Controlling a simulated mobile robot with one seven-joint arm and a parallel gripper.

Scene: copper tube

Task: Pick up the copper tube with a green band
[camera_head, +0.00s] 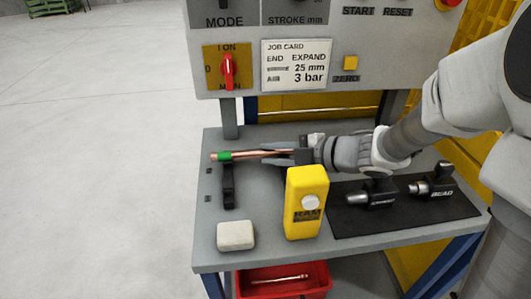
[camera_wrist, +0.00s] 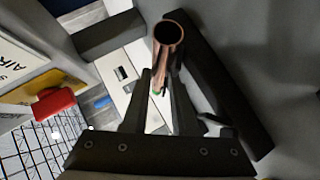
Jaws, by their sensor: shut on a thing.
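The copper tube (camera_head: 246,154) has a green band (camera_head: 224,155) near its left end and lies level above the grey bench, in line with a black support (camera_head: 228,185) below the band. I cannot tell whether it touches that support. My gripper (camera_head: 291,157) reaches in from the right and is shut on the tube's right part.
On the bench (camera_head: 262,250) stand a yellow block (camera_head: 305,185) with a round knob and a pale block (camera_head: 235,235). Two tool heads (camera_head: 372,193) lie on a dark mat (camera_head: 400,222). A red bin (camera_head: 320,280) sits below. A control panel (camera_head: 215,80) with a red switch rises behind.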

